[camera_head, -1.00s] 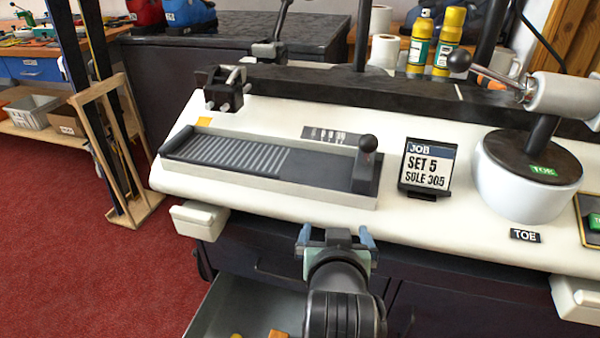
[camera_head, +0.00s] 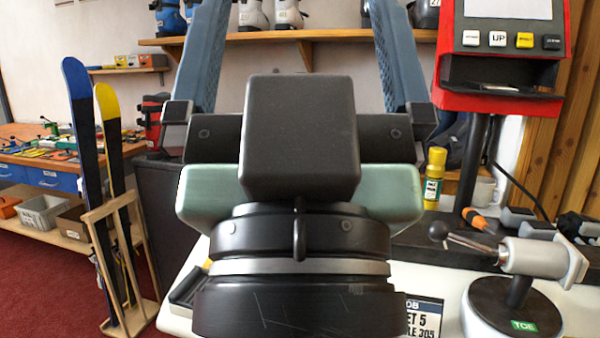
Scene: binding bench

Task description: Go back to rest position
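My gripper (camera_head: 298,15) is raised close in front of the head camera and fills the middle of the view. Its two blue fingers point up and stand wide apart, with their upper ends at the top edge of the picture. The gripper body and wrist hide most of the bench's left half.
A red control panel (camera_head: 505,50) stands at right. Skis (camera_head: 82,130) lean in a wooden rack (camera_head: 98,215) at left. Boots line the shelf (camera_head: 330,36) behind.

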